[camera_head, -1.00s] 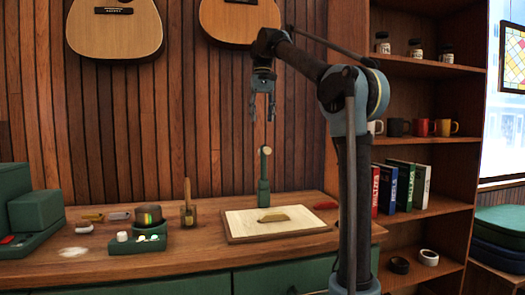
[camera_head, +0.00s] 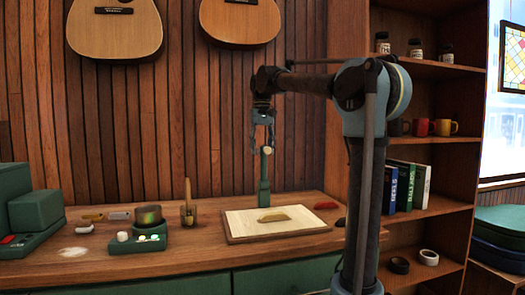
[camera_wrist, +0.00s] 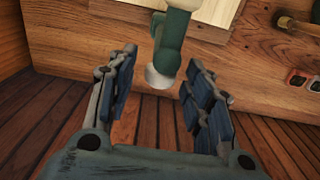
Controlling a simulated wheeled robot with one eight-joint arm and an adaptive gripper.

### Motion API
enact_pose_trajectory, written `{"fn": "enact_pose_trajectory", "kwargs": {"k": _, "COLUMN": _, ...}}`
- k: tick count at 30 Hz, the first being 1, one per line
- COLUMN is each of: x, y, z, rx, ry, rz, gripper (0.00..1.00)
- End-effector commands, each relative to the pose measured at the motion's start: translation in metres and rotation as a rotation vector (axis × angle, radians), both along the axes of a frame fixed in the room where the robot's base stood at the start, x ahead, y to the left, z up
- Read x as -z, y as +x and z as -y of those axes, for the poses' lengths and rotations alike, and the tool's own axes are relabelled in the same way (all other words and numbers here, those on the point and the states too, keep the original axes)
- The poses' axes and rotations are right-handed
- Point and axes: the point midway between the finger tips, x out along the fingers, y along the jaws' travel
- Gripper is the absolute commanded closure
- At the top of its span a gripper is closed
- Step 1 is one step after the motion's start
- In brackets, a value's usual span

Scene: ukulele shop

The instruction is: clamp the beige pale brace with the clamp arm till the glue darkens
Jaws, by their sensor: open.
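The beige brace (camera_head: 271,215) lies on a pale wooden panel (camera_head: 240,226) on the workbench. The clamp arm (camera_head: 265,175) is a green post behind the panel, raised upright, with a pale round knob (camera_head: 267,150) at its top. My gripper (camera_head: 263,143) points down at the top of the clamp arm. In the wrist view my gripper (camera_wrist: 160,68) is open, with the pale knob (camera_wrist: 160,77) and the green shaft (camera_wrist: 175,40) showing between its fingers. I cannot tell whether the fingers touch them.
A holder with a brush (camera_head: 188,208), a dark pot (camera_head: 148,216) and a green tray (camera_head: 135,244) stand left of the panel. A red object (camera_head: 326,205) lies at its back right. A shelf with books (camera_head: 404,187) stands right. Guitars hang on the wall behind.

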Motion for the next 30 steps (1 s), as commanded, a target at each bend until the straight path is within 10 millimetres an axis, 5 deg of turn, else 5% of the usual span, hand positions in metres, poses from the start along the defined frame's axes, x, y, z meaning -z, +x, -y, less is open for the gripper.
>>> {"fn": "enact_pose_trajectory", "kwargs": {"k": 8, "x": 0.0009, "y": 0.0004, "z": 0.0006, "rx": 0.001, "ry": 0.000, "rz": 0.000, "gripper": 0.53}}
{"fn": "enact_pose_trajectory", "kwargs": {"k": 14, "x": 0.0008, "y": 0.0007, "z": 0.0022, "rx": 0.002, "ry": 0.000, "rz": 0.000, "gripper": 0.99}}
{"fn": "enact_pose_trajectory", "kwargs": {"k": 30, "x": 0.0000, "y": -0.0031, "z": -0.0037, "rx": -0.006, "ry": 0.007, "rz": 0.023, "gripper": 1.00}}
